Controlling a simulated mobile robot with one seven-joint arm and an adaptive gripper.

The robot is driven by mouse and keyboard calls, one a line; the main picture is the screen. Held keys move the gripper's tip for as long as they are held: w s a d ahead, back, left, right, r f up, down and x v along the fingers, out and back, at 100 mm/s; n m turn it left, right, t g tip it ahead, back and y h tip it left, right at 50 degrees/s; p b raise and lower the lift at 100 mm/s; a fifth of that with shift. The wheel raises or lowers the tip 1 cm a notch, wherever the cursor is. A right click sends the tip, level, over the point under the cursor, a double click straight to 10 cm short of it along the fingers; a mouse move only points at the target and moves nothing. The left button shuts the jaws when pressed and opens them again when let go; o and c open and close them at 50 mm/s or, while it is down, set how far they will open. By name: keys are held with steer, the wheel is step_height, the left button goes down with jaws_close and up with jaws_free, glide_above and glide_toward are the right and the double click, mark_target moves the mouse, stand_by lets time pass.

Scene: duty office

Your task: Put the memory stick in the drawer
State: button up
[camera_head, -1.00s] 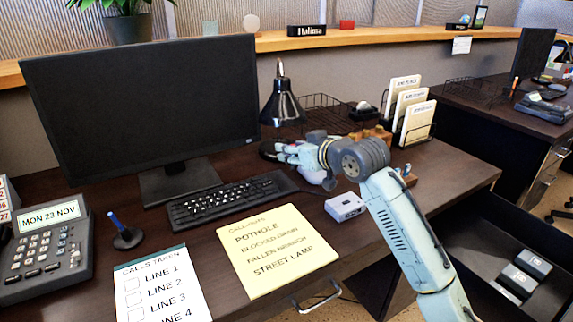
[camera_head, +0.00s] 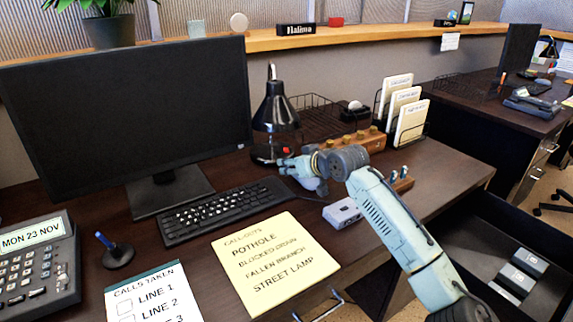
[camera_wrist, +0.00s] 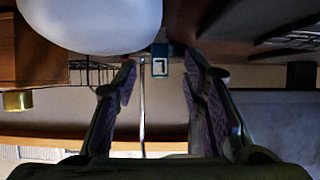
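My gripper (camera_head: 287,166) is low over the desk between the black lamp and the keyboard. In the wrist view my gripper (camera_wrist: 160,88) is open, its two fingers apart with nothing held between them. A small dark blue item with a white face marked 7 (camera_wrist: 160,66) shows beyond the gap; I cannot tell whether it is the memory stick. No memory stick is clearly identifiable in the head view. A dark open drawer (camera_head: 455,258) is at the lower right, with grey-black boxes (camera_head: 522,268) inside. A drawer handle (camera_head: 322,304) shows at the desk front.
The keyboard (camera_head: 220,210), yellow notepad (camera_head: 275,254) and small white box (camera_head: 343,211) lie near my arm. The lamp (camera_head: 275,115) and a wooden block with brass knobs (camera_head: 368,138) stand behind. A white rounded object (camera_wrist: 92,22) fills the wrist view's upper left. The desk's right end is fairly clear.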

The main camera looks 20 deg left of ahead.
steer(key=shift+x, duration=1.2)
steer(key=c, duration=0.9)
steer(key=shift+r, duration=0.15)
